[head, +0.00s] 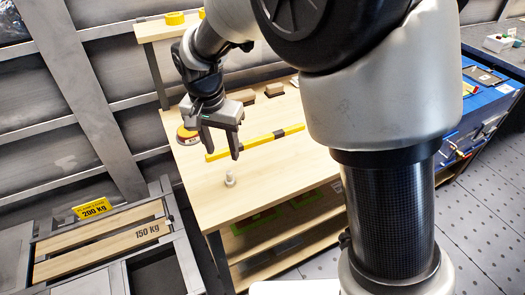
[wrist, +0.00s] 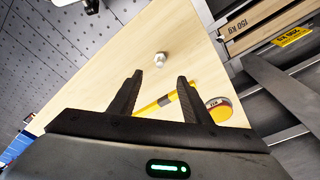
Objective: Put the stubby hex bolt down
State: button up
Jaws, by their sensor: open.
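The stubby hex bolt (head: 230,179) is a small pale metal piece on the wooden bench top (head: 200,185), near its front edge. It appears to stand upright. My gripper (head: 221,150) is open and empty above the bench, just above and slightly left of the bolt in the head view. In the wrist view the bolt (wrist: 160,59) lies beyond the two dark fingertips of my gripper (wrist: 158,80), apart from both.
A yellow and black striped bar (head: 255,142) lies across the bench behind the bolt. A yellow tape measure (head: 187,135) sits at the left edge, with brown blocks (head: 274,89) farther back. A blue cabinet (head: 485,105) stands at right. Bench around the bolt is clear.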

jog(key=s+d+r+n+t, duration=0.1)
jog(key=s+d+r, duration=0.3)
jog(key=d, duration=0.2)
jog(key=s+d+r+t+y, duration=0.1)
jog(key=s+d+r, duration=0.2)
jog(key=d+r, duration=0.25)
jog(key=s+d+r+n, duration=0.1)
jog(key=s+d+r, duration=0.25)
jog(key=d, duration=0.35)
jog(key=s+d+n+t, duration=0.1)
jog(key=s+d, duration=0.3)
jog(key=s, duration=0.3)
jog(key=shift+s+d+n+t, duration=0.35)
jog(key=shift+n+t, duration=0.05)
